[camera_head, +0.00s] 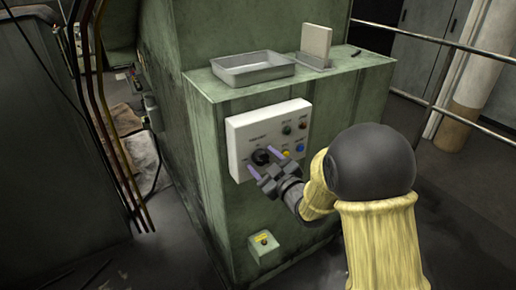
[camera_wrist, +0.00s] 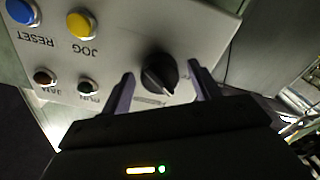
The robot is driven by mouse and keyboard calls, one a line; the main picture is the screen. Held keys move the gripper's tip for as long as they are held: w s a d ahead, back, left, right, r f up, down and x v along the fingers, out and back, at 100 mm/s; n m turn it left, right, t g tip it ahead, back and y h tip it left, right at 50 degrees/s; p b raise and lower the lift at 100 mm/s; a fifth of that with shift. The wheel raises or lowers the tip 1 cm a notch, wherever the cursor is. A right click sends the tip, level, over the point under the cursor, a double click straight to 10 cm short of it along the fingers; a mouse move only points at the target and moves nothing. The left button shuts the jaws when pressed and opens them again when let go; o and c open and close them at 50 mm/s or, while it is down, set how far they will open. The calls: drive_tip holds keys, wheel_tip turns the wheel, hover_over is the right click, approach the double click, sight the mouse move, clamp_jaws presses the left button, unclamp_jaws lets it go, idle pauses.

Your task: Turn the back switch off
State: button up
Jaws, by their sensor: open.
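A black rotary switch (camera_head: 260,157) sits at the left of a white control panel (camera_head: 243,131) on the green machine. It also shows in the wrist view (camera_wrist: 160,72), with a pale pointer mark towards the lower edge of the picture. My gripper (camera_head: 264,161) is open in front of the panel, its two purple fingers one on each side of the switch. In the wrist view my gripper (camera_wrist: 162,76) has a finger left and right of the switch, with a visible gap on both sides. Whether the fingertips touch the panel I cannot tell.
The panel also carries a yellow button (camera_wrist: 81,24), a blue button (camera_wrist: 22,11) and two small dark lamps or buttons. A grey tray (camera_head: 252,68) stands on the machine top. A small box with a yellow top (camera_head: 263,241) is fixed below. A metal rail (camera_head: 440,42) runs at right.

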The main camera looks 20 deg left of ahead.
drive_tip(key=shift+r+m+p, duration=0.25)
drive_tip(key=shift+m+p, duration=0.6)
drive_tip(key=shift+m, duration=0.35)
drive_tip(key=shift+f+m+b, duration=0.25)
drive_tip(key=shift+m+b, duration=0.05)
drive_tip(key=shift+m, duration=1.5)
